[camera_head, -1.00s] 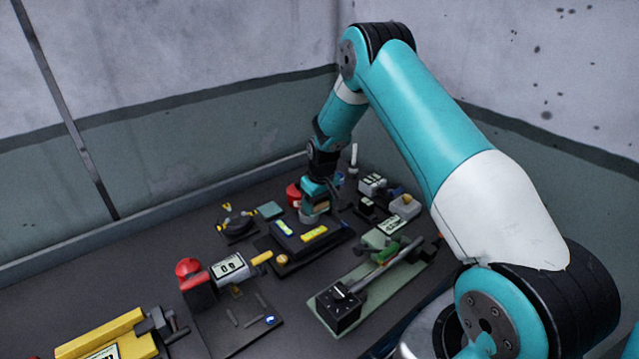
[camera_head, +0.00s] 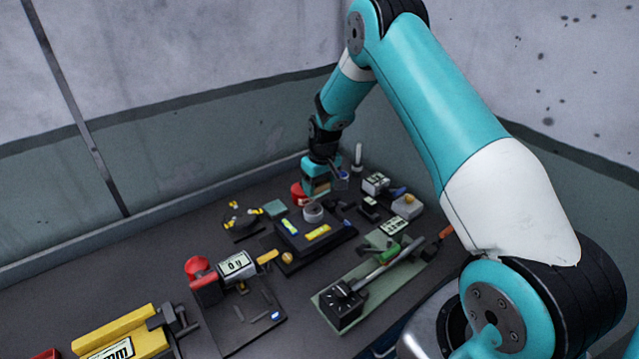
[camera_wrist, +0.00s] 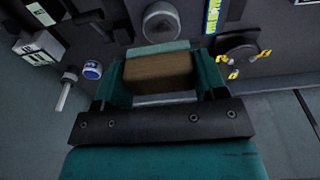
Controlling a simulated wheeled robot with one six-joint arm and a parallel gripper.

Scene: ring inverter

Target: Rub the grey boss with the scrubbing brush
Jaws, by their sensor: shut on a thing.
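The grey boss (camera_head: 313,211) is a short round cylinder standing on a dark block with yellow labels. It also shows at the top of the wrist view (camera_wrist: 161,22). My gripper (camera_head: 324,191) is above and behind the boss, apart from it. In the wrist view its teal fingers are shut on a brown, wood-like block, the scrubbing brush (camera_wrist: 160,75). A pale teal strip shows along the brush's far edge. The brush's bristles cannot be made out, and in the head view my gripper mostly hides the brush.
A red round thing (camera_head: 298,192) and a teal pad (camera_head: 275,208) lie near my gripper. A black fixture with yellow tips (camera_head: 243,221) is left. A white upright stick (camera_head: 358,155) stands behind. A green plate with a lever (camera_head: 375,275) lies front right.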

